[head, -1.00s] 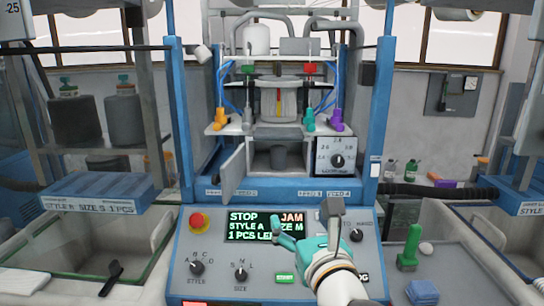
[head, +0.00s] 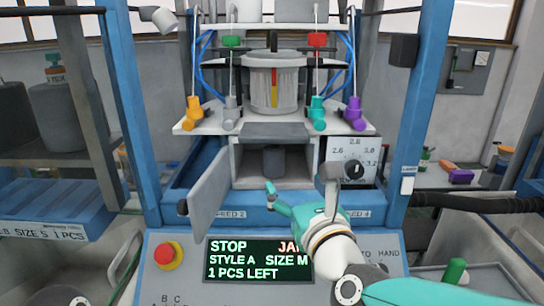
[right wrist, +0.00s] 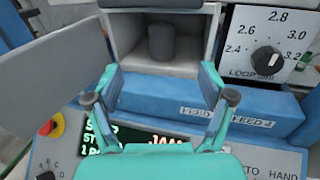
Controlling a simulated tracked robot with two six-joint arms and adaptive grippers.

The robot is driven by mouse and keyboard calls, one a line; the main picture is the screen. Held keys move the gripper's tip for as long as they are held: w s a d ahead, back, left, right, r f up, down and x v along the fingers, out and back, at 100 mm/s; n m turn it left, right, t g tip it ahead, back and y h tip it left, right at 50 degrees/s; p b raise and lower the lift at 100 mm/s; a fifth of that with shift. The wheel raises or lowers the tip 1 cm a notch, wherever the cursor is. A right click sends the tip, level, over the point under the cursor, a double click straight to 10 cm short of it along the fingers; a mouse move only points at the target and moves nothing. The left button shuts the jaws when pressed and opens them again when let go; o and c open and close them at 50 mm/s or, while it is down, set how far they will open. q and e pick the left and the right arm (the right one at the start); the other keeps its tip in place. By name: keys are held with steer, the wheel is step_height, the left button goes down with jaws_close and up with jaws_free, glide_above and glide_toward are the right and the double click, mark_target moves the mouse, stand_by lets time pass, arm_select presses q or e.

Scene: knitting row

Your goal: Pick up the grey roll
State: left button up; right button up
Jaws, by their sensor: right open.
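The grey roll (head: 273,162) is a short dark cylinder standing upright inside the open compartment (head: 235,165) of the knitting machine, below the yarn feeders. It also shows in the right wrist view (right wrist: 161,42), on the compartment floor beyond the fingertips. My right gripper (head: 300,180) is open and empty in front of and a little below the compartment mouth. In the right wrist view its fingers (right wrist: 160,78) are spread to either side, with the roll roughly centred between them but apart from them. My left gripper is not in view.
The compartment's grey door (head: 210,192) stands swung open on the left. A dial panel (head: 348,160) borders the compartment on the right. A blue ledge (right wrist: 200,108) runs below it, above the display (head: 258,260) reading STOP and JAM. Blue posts flank the machine.

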mark_target(277, 157)
steer(key=p+x, duration=0.3)
steer(key=x, duration=0.8)
steer(key=shift+w+a+p, duration=0.25)
steer(key=shift+w+p, duration=0.05)
steer(key=shift+p, duration=0.05)
steer(key=shift+d+f+p+x, duration=0.15)
steer(key=shift+p+x, duration=0.35)
steer(key=shift+x, duration=0.4)
steer(key=shift+d+f+p+x, duration=0.15)
steer(key=shift+p+x, duration=0.35)
steer(key=shift+x, duration=0.4)
steer(key=shift+a+f+p+x, duration=0.15)
steer(key=shift+p+x, duration=0.35)
steer(key=shift+x, duration=0.45)
steer(key=shift+d, duration=0.15)
steer(key=c, duration=1)
